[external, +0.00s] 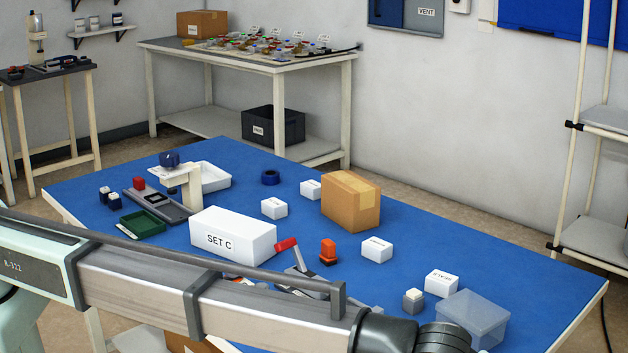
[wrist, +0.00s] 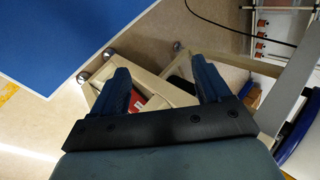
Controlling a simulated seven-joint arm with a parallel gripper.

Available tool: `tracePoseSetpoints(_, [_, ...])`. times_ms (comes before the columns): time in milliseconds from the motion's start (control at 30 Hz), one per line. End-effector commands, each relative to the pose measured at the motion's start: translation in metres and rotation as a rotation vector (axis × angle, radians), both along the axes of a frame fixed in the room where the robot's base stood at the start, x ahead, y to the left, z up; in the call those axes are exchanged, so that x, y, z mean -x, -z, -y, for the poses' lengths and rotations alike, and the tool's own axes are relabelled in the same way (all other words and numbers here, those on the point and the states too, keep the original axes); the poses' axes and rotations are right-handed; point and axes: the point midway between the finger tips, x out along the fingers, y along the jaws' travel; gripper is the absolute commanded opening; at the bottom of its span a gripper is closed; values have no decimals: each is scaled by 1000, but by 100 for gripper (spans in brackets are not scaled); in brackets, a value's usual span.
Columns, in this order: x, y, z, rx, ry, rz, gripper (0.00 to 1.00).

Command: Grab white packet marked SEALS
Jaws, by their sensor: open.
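Several small white packets with dark print lie on the blue table (external: 480,250) in the external view. The one at the right (external: 442,283), beside a clear plastic box, seems to read SEALS, but its print is small. Other white packets stand at the centre right (external: 377,250), left of the cardboard box (external: 274,208), and behind that (external: 311,190). In the wrist view my gripper (wrist: 161,78) is open and empty, its two dark blue fingers wide apart over the floor beyond the table edge. No packet shows in the wrist view. My gripper is out of the external view.
A clear box (external: 472,318) and a grey block with a white top (external: 413,301) stand close to the right packet. A cardboard box (external: 350,203), a large white SET C box (external: 233,236) and an orange-red piece (external: 328,251) stand further left. The right table edge is clear.

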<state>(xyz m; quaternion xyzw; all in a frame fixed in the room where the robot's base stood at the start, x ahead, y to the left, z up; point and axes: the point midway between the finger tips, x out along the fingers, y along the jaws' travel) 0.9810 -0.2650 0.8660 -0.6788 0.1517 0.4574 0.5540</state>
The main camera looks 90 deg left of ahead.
Motion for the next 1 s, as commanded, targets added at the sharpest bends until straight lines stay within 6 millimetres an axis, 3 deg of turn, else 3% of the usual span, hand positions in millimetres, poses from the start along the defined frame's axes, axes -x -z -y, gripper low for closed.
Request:
tracePoseSetpoints(33, [-12, -8, -28, 10, -35, -24, 77])
tracePoseSetpoints(267, [-29, -22, -141, 84, -166, -156, 77])
tracePoseSetpoints(700, [-23, -55, -341, 281, -349, -376, 77])
tracePoseSetpoints(900, [-8, -72, -418, 378, -397, -452, 77])
tracePoseSetpoints(1000, [-1, -80, -442, 412, -409, -476, 77])
